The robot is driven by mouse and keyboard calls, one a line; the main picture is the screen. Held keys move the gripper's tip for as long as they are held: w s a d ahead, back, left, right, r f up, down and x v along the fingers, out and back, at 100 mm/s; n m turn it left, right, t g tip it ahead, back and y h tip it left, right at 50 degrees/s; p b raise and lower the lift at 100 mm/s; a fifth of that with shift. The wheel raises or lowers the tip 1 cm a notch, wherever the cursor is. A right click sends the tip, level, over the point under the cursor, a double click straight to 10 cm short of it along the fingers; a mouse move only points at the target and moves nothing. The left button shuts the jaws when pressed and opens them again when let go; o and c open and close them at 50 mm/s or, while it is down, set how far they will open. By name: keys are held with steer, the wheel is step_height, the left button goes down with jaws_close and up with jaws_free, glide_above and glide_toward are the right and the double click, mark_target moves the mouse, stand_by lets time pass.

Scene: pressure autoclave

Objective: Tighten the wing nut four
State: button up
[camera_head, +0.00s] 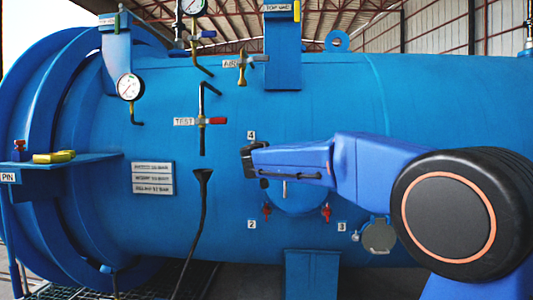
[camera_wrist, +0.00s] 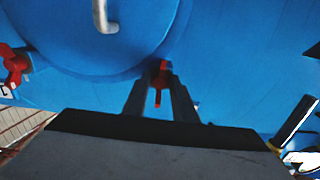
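The round blue hatch cover (camera_head: 300,205) sits on the vessel's side, partly behind my arm. Its label 4 (camera_head: 251,135) shows just above my gripper (camera_head: 250,160), which hides wing nut four in the head view. In the wrist view, a red wing nut (camera_wrist: 159,72) sits at the cover's edge, between the two dark fingertips of my gripper (camera_wrist: 157,82). The fingers stand apart, with blue showing on both sides of the nut's lower red part. Contact with the nut cannot be made out. Red wing nuts two (camera_head: 267,211) and three (camera_head: 326,212) show below.
A metal cover handle (camera_wrist: 105,16) and another red wing nut (camera_wrist: 15,63) show in the wrist view. A grey round port (camera_head: 379,237) is at lower right. The TEST valve (camera_head: 216,121), a funnel pipe (camera_head: 203,178) and a gauge (camera_head: 129,87) stand left of my gripper.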

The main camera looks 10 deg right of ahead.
steer(key=v, duration=1.6)
steer(key=shift+s, duration=0.25)
steer(key=s+d+f+g, duration=0.8)
steer(key=s+d+f, duration=0.9)
steer(key=s+f, duration=0.15)
steer(key=s+a+f+n+g+y, duration=0.2)
steer(key=s+f, duration=0.8)
steer(key=s, duration=0.1)
steer(key=s+a+f+n+g+y, duration=0.1)
steer(key=s+a+f+g+y, duration=0.1)
steer(key=s+f, duration=0.9)
steer(key=shift+a+n+y, duration=0.25)
steer(key=shift+n+y, duration=0.15)
steer(key=shift+y, duration=0.4)
steer(key=shift+s, duration=0.1)
